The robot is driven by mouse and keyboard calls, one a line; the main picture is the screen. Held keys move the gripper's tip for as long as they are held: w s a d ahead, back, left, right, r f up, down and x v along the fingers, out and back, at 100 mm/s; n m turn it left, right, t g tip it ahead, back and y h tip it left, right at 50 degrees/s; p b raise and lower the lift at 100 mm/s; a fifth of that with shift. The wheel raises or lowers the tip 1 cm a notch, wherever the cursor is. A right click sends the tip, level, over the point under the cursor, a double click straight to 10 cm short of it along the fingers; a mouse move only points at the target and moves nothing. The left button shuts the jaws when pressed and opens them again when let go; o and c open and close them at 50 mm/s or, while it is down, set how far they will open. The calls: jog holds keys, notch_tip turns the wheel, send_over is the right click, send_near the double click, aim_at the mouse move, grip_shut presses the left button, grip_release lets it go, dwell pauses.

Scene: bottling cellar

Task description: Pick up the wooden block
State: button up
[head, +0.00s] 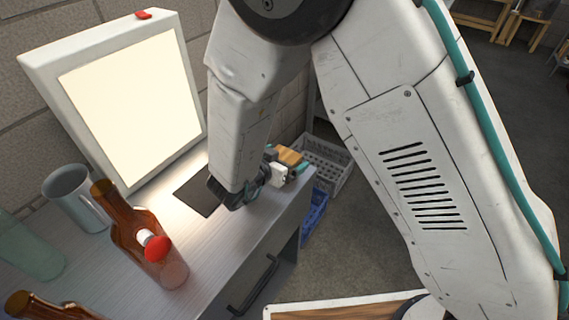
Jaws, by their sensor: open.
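The wooden block (289,155) is a small brown piece near the far right end of the metal counter (228,230). My gripper (287,161) is right at it, with teal fingertips showing by the block. The jaws are open. The block seems to lie at or between the fingers, but my arm and gripper hide part of it. I cannot tell whether a finger touches it, or what the block rests on.
A lit panel (135,105) stands behind the counter, with a red piece (143,14) on top. Grey (327,163) and blue (314,216) crates are on the floor.

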jog(key=c, duration=1.2)
jog(key=shift+o, duration=0.2)
